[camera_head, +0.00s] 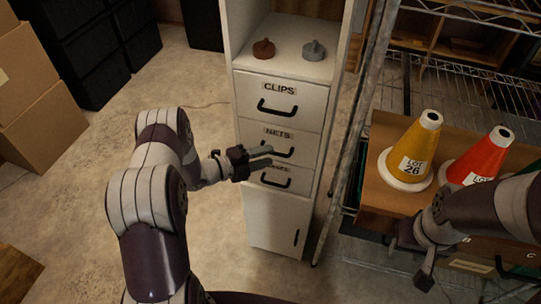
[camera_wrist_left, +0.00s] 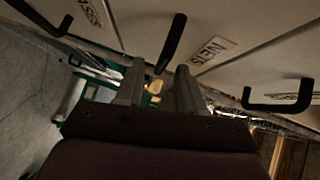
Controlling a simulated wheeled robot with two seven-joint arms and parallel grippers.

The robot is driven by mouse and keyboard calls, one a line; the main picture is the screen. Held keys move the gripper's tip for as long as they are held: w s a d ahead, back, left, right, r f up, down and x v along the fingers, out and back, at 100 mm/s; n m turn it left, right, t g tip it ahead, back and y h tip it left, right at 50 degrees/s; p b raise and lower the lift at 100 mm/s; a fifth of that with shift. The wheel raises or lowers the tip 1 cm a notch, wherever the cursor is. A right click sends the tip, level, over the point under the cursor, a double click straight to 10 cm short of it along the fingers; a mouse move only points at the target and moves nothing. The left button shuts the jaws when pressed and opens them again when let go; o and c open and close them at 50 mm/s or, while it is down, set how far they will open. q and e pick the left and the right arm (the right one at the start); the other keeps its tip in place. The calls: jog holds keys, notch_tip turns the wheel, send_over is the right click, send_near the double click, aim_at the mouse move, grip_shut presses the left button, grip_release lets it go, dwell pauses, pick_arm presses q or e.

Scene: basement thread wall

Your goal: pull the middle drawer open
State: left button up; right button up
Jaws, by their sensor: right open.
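The middle drawer (camera_head: 305,144), labelled NETS, is shut in a tall white cabinet. Its dark bar handle (camera_head: 284,153) is partly covered by my left gripper (camera_head: 270,157) in the head view. In the left wrist view the NETS handle (camera_wrist_left: 172,42) lies just ahead of my left gripper (camera_wrist_left: 158,72), in line with the gap between its fingers. The fingers are apart with nothing held, and I cannot tell whether they touch the handle. My right gripper (camera_head: 408,264) is open and empty at the lower right, away from the cabinet.
The CLIPS drawer (camera_head: 304,94) is above and another drawer (camera_head: 305,182), its label partly hidden, is below. Both are shut.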

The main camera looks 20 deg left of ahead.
pick_arm(q)
jog(key=shift+x, duration=1.25)
jog(key=shift+s, duration=0.1)
grip_shut()
pick_arm(e)
jog(key=shift+s+f, duration=0.15)
jog(key=shift+f, duration=0.05)
